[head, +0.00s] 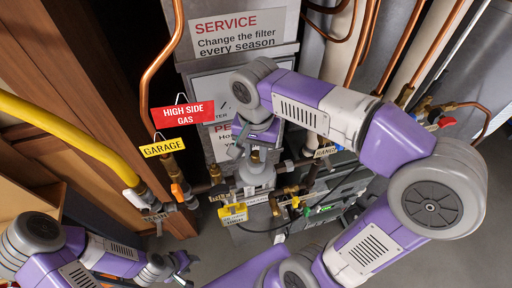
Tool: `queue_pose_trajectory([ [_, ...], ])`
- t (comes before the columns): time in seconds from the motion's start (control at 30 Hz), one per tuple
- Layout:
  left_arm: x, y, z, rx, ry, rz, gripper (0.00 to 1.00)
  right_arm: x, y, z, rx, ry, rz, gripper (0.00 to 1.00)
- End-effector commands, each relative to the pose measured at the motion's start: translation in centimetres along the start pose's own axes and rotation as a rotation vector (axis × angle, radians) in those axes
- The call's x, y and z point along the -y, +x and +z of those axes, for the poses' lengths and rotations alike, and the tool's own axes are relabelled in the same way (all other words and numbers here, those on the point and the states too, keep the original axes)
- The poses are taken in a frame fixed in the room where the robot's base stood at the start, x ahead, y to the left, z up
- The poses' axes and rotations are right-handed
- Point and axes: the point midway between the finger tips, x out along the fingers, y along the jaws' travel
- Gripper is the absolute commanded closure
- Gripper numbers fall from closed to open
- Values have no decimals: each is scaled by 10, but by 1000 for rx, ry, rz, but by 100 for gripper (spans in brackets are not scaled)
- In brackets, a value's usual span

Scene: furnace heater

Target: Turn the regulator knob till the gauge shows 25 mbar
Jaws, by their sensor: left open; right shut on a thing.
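The grey regulator (254,177) sits on the pipework in the middle of the head view, below the white sign panel. My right gripper (256,150) comes down onto its top from above and is shut on the regulator knob, which is mostly hidden between the fingers; a small brass part shows there. I cannot make out a gauge face or any reading. My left gripper (180,262) is open and empty, low in the view, well apart from the regulator.
A yellow hose (70,133) runs to a valve at left beside the GARAGE tag (164,147). A red HIGH SIDE GAS tag (183,113) hangs above. A yellow tag-like block (233,213) hangs below the regulator. Copper pipes and a red-handled valve (446,122) are at right.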

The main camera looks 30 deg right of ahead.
Motion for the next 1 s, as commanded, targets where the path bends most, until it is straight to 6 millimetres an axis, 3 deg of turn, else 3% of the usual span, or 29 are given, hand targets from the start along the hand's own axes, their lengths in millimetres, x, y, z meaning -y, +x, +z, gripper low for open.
queue_pose_trajectory([
  [0.6,-3,-8,0,0,0,0,57,0,-1,0,-1,-568,-1,100],
  [1.0,-4,-10,0,0,0,0,57,0,-1,0,-2,-800,-1,100],
])
